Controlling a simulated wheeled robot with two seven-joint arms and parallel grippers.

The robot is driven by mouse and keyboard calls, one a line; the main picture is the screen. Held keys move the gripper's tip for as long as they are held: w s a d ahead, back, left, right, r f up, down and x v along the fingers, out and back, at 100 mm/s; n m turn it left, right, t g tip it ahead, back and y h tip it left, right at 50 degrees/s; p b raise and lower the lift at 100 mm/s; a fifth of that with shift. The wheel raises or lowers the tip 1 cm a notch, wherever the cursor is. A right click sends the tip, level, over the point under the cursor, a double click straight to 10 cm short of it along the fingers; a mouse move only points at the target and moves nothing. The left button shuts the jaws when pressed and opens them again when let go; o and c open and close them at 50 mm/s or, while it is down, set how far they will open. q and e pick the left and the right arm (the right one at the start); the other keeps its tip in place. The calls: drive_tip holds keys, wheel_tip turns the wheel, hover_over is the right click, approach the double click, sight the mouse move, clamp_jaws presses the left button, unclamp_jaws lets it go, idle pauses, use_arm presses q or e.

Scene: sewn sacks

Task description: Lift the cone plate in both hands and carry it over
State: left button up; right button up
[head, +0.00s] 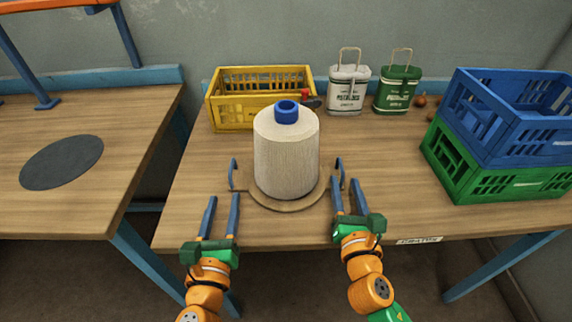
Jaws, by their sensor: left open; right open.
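The cone plate (286,202) is a round tan plate lying near the front edge of the wooden table. It has a blue upright handle on its left side (233,174) and another on its right side (340,173). A large cream thread cone (286,152) with a blue top stands upright on it. My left gripper (221,200) is open and empty, in front of and just left of the left handle. My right gripper (346,185) is open, its fingertips close to the right handle; I cannot tell whether they touch it.
A yellow crate (262,121) stands behind the cone. White (348,93) and green (393,95) containers stand at the back. A blue crate (515,148) is stacked on a green crate (462,180) at right. The left table (120,120) has a dark round mat (62,161); a gap separates the tables.

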sight(231, 165)
use_arm(q)
drive_tip(key=shift+s+r, duration=0.25)
drive_tip(key=shift+s, duration=0.3)
use_arm(e)
drive_tip(key=shift+s+r, duration=0.3)
drive_tip(key=shift+s, duration=0.3)
use_arm(q)
drive_tip(key=w, duration=1.2)
drive_tip(key=shift+w+a+f, duration=0.1)
use_arm(e)
drive_tip(key=w, duration=0.7)
drive_tip(key=shift+w+a+f, duration=0.1)
drive_tip(key=shift+w+f, duration=0.05)
drive_tip(key=shift+w, duration=0.05)
use_arm(q)
clamp_jaws()
use_arm(e)
clamp_jaws()
